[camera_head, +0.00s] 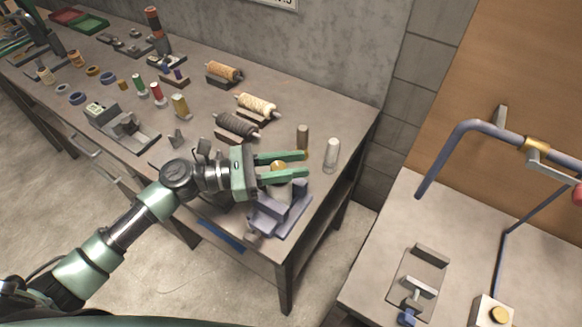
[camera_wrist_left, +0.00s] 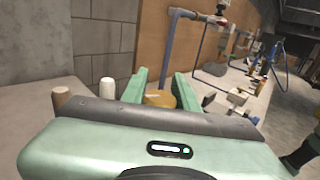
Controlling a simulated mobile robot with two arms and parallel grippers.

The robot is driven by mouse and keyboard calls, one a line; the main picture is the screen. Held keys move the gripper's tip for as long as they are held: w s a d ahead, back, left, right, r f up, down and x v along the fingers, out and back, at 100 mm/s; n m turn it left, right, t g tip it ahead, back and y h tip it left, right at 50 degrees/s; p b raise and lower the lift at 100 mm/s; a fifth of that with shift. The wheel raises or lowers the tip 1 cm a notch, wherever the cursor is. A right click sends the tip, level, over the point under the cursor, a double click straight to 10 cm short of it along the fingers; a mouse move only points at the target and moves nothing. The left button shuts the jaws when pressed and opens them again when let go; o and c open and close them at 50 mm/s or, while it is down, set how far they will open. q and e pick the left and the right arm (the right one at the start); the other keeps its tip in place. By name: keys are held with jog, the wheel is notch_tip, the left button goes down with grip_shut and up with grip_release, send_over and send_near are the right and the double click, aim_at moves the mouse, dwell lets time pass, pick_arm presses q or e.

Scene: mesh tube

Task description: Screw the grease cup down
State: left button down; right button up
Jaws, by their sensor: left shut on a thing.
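The grease cup (camera_head: 279,166) is a round brass-coloured piece above a blue-grey block-shaped fixture (camera_head: 275,212) near the right end of the long table. My left gripper (camera_head: 299,164) has its two green fingers on either side of the cup and is shut on it. In the left wrist view the brass cup (camera_wrist_left: 160,97) shows between the fingers (camera_wrist_left: 163,90). The cup's lower part and its seat are hidden by the gripper. My right gripper is in neither view.
A white cylinder (camera_head: 331,155) and a brown cylinder (camera_head: 302,137) stand just beyond the fingers. Wound spools (camera_head: 237,124) lie to the left. A second bench (camera_head: 385,240) with a bent blue pipe (camera_head: 462,130) stands right, across a gap.

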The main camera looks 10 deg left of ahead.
pick_arm(q)
jog(key=s+m+g+y+b, duration=0.1)
jog(key=m+g+y+b, duration=0.1)
jog(key=m+g+b, duration=0.3)
jog(key=s+m+g+y+b, duration=0.1)
jog(key=m+g+b, duration=0.3)
jog(key=g, duration=0.4)
jog(key=s+a+m+g+y+b, duration=0.1)
jog(key=m+g+y+b, duration=0.2)
jog(key=m+g+b, duration=0.2)
jog(key=shift+s+m+g+b, duration=0.2)
jog(key=shift+m+g+b, duration=0.1)
jog(key=shift+g+b, duration=0.9)
jog(key=c, duration=1.1)
grip_release()
jog(key=shift+o, duration=0.2)
notch_tip(320, 180, up, 20)
jog(key=p, duration=0.1)
